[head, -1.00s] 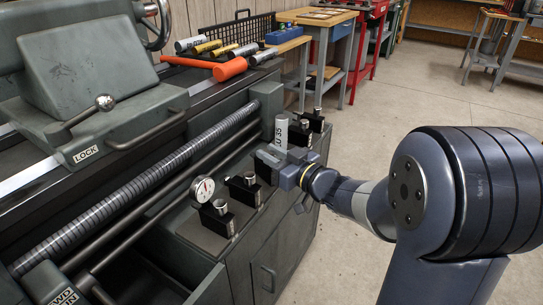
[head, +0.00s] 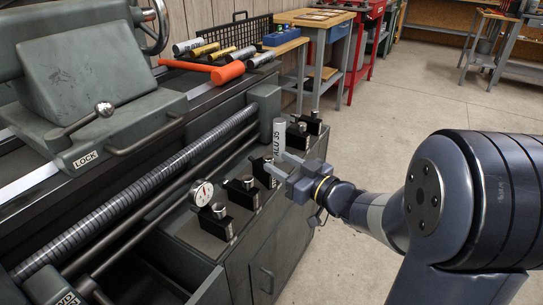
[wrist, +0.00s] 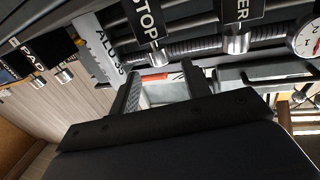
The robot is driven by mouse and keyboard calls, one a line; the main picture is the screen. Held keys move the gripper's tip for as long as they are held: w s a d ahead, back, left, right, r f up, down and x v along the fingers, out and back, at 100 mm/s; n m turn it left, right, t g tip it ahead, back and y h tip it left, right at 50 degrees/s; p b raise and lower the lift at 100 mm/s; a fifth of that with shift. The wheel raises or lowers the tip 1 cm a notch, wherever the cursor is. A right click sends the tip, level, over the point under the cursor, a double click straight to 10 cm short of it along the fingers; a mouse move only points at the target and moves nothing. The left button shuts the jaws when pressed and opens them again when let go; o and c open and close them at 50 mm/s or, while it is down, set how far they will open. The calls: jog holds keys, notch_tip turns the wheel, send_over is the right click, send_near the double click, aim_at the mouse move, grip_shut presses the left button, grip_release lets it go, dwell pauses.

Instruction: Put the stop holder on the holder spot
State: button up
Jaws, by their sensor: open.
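The stop holder is a small black block with a silver knob, marked STOP in the wrist view (wrist: 148,22). In the head view it appears to be the block (head: 266,171) on the lathe's side ledge, partly behind my gripper. My gripper (head: 282,163) is open and empty, just to the right of it. In the wrist view the two fingers (wrist: 160,82) are spread, with the holder's knob beyond them and apart from them. I cannot make out the holder spot.
An ALU 35 cylinder (head: 279,135) stands close to my fingers. Other black holders (head: 243,191) share the ledge, one beside a dial gauge (head: 202,193), others farther back (head: 297,137). An open drawer (head: 165,285) is in front.

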jog(key=p+v, duration=0.1)
jog(key=v, duration=0.6)
jog(key=shift+s+d, duration=0.2)
jog(key=shift+s, duration=0.05)
